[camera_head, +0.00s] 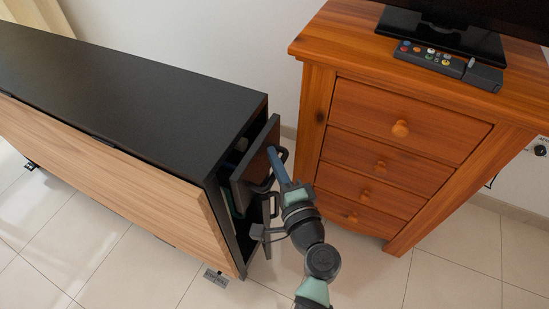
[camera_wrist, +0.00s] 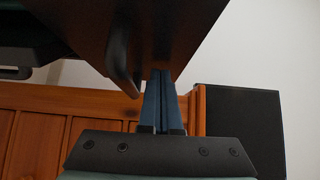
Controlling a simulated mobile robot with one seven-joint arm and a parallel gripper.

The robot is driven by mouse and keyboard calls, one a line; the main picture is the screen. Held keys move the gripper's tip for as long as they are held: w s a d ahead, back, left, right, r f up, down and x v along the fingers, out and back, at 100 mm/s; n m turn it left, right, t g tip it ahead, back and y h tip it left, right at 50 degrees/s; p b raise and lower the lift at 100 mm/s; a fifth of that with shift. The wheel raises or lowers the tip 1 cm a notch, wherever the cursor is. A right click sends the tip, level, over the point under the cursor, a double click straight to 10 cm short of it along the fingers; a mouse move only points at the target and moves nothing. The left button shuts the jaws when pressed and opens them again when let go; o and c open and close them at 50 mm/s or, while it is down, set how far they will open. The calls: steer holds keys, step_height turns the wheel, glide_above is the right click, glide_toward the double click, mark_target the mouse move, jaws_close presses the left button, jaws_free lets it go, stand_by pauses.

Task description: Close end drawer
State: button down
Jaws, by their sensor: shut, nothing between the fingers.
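The end drawer (camera_head: 250,165) is in the end of the long black cabinet. It stands partly pulled out, with a gap between its dark front and the cabinet body. A dark curved handle (camera_head: 279,158) is on its front. My gripper (camera_head: 273,152) is shut and empty, its blue fingers up against or very near the drawer front beside the handle; I cannot tell if they touch. In the wrist view the shut fingers (camera_wrist: 161,75) point at the dark drawer front (camera_wrist: 165,32), with the handle (camera_wrist: 122,72) just left of them.
The black cabinet (camera_head: 130,95) with a wooden side panel fills the left. A wooden chest of drawers (camera_head: 395,140) stands close on the right of my arm, with a remote (camera_head: 430,58) and a dark screen (camera_head: 450,25) on top. Tiled floor (camera_head: 450,265) is clear at the front right.

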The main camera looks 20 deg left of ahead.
mark_target(258, 161)
steer(key=shift+a, duration=0.15)
steer(key=a, duration=0.4)
steer(key=shift+w+a, duration=0.1)
steer(key=shift+a, duration=0.25)
steer(key=shift+d, duration=0.15)
